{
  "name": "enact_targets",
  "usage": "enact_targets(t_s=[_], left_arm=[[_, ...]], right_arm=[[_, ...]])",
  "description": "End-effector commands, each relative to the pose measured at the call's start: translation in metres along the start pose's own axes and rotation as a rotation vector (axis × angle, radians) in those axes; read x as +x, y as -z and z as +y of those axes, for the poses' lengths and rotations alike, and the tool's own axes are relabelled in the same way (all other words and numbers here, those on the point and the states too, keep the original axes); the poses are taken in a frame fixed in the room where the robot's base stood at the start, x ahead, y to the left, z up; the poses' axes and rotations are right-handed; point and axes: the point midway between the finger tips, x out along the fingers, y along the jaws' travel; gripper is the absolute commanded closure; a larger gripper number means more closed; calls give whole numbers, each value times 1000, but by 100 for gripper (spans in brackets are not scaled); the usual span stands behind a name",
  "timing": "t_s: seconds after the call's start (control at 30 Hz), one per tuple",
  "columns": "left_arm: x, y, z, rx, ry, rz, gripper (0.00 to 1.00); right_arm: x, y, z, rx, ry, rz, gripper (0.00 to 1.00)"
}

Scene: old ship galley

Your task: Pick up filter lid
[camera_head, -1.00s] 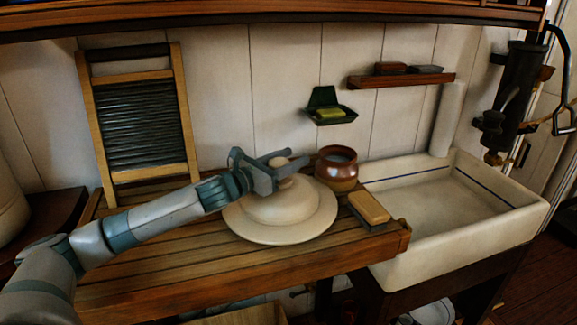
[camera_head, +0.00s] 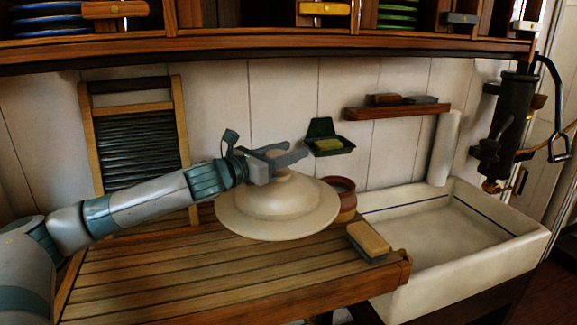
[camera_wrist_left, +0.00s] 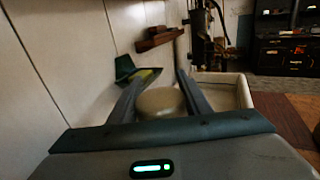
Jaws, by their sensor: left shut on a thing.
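The filter lid (camera_head: 278,213) is a wide, cream, domed disc with a broad brim. It hangs above the slatted wooden draining board. My left gripper (camera_head: 285,160) is at the top of the lid, shut on its knob. In the left wrist view the rounded cream knob (camera_wrist_left: 160,103) sits between the two fingers. The fingers hide most of the knob in the head view. My right gripper is not in view.
A brown pot (camera_head: 343,198) stands behind the lid's right edge, partly hidden by it. A scrubbing brush (camera_head: 369,241) lies at the board's right end, beside the white sink (camera_head: 470,243). A washboard (camera_head: 139,135) leans on the wall. A green soap dish (camera_head: 326,139) is on the wall close behind my gripper.

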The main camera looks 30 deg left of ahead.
Motion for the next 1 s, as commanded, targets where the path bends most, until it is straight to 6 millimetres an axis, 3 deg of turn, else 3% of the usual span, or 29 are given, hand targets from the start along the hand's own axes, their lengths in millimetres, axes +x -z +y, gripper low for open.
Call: enact_targets(t_s=[0.03, 0.4, 0.63, 1.0], left_arm=[[0, -16, 0, 4, 0, -11, 100], [0, -57, 0, 2, 1, -9, 100], [-1, -68, 0, 3, 1, -8, 100], [-1, -71, 0, 2, 1, -7, 100]], right_arm=[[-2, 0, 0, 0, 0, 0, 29], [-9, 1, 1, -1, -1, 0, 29], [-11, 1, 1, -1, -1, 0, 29], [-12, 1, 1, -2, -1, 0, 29]])
